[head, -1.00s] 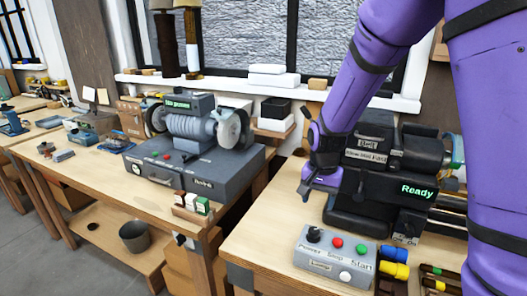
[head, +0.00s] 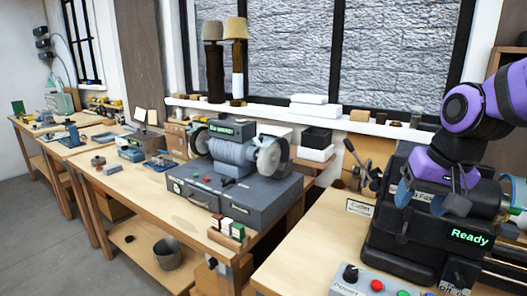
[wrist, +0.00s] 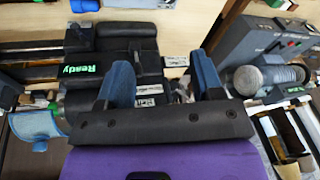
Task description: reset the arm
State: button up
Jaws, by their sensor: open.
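My gripper (head: 430,200) is open and empty at the right of the head view, on my purple arm. It hangs in front of a black machine with a green "Ready" display (head: 469,237). In the wrist view the two blue fingers of my gripper (wrist: 160,64) stand wide apart with nothing held between them. The black machine (wrist: 115,50) with its "Ready" display shows beyond the fingers there. I cannot tell how far the fingers are from the machine.
A grey bench grinder (head: 233,152) on a drawer base stands on the left wooden table. A control box (head: 365,285) with coloured buttons lies at the bottom edge. Two lamps (head: 236,60) stand on the windowsill. Bare tabletop (head: 310,245) shows left of the black machine.

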jog(key=s+d+r+n+t, duration=0.1)
jog(key=s+r, duration=0.1)
jog(key=s, duration=0.4)
jog(key=s+d+r+n+t+h, duration=0.1)
jog(key=s+r, duration=0.2)
jog(key=s, duration=0.3)
jog(key=shift+r+n, duration=0.15)
jog(key=shift+n, duration=0.25)
jog(key=shift+w, duration=0.1)
dwell(1.1)
